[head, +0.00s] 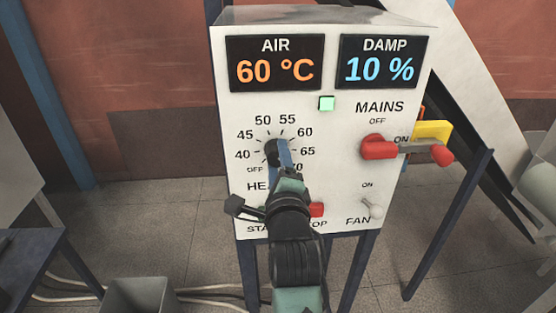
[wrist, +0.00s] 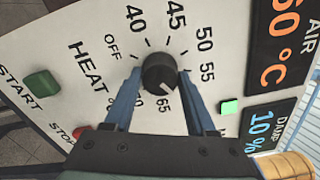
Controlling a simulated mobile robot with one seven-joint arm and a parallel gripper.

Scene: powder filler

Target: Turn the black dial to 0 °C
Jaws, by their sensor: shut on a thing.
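The black dial (head: 271,151) is on the white panel (head: 340,190) above the word HEAT. In the wrist view the round black dial (wrist: 160,73) sits between the blue fingertips of my gripper (wrist: 157,76), which is shut on it. A pale mark on the dial points to the lower right, near 65 and the hidden 60. The scale reads OFF and 40 to 70; I see no 0. In the head view my gripper (head: 281,153) covers part of the dial. The AIR display (head: 275,63) reads 60 °C.
The DAMP display (head: 384,62) reads 10 %. A red MAINS switch (head: 379,147) and a FAN toggle (head: 373,208) are right of the dial. The green START button (wrist: 42,82) and red STOP button (head: 317,209) are below it. A grey bin (head: 150,295) stands on the floor.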

